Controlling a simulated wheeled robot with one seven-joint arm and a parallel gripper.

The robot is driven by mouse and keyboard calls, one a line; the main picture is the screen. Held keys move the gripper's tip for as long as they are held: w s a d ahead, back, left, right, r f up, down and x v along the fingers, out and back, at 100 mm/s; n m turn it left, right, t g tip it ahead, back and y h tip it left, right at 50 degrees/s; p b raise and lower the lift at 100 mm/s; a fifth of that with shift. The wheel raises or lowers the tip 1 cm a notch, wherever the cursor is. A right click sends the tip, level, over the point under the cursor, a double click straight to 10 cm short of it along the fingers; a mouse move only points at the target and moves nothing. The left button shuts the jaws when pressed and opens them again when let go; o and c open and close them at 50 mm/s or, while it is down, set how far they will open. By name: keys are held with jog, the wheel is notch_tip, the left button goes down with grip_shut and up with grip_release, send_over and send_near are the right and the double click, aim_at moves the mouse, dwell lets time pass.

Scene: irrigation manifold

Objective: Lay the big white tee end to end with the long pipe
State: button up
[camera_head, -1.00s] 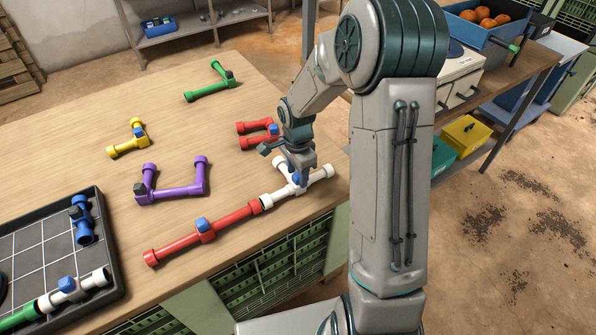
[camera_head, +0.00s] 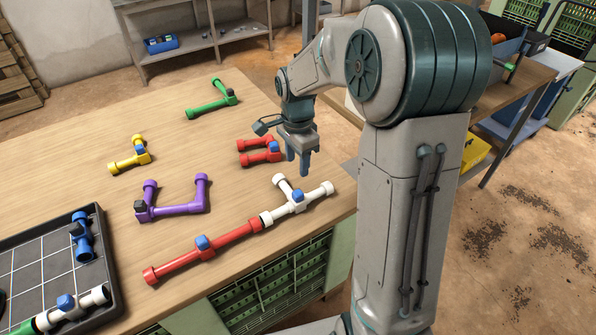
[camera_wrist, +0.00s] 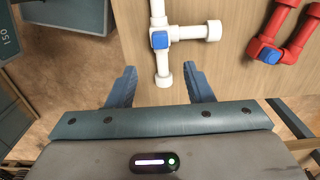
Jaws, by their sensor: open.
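The big white tee (camera_head: 297,203) lies on the wooden table near its front right edge, with a blue block at its joint. Its left end meets the right end of the long red pipe (camera_head: 205,250), roughly in one line; a small dark ring shows at the join. The tee's side branch points to the back. My gripper (camera_head: 304,168) is open and empty, raised above the table behind the tee. In the wrist view the white tee (camera_wrist: 161,62) shows ahead of and between the open fingers (camera_wrist: 159,90), apart from them.
A dark gridded tray (camera_head: 116,285) at the front left holds a blue piece and a white-and-green one.

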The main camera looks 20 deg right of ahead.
jog(key=s+r+n+t, duration=0.1)
jog(key=s+r+n, duration=0.2)
jog(key=s+n, duration=0.4)
jog(key=s+r+n+t, duration=0.1)
jog(key=s+r+n, duration=0.2)
jog(key=s+n, duration=0.4)
jog(key=s, duration=0.6)
jog(key=shift+s+r+t, duration=0.25)
jog(key=shift+r+t, duration=0.15)
jog(key=shift+d+r+p, duration=0.1)
jog(key=shift+r+p, duration=0.4)
jog(key=shift+r, duration=0.05)
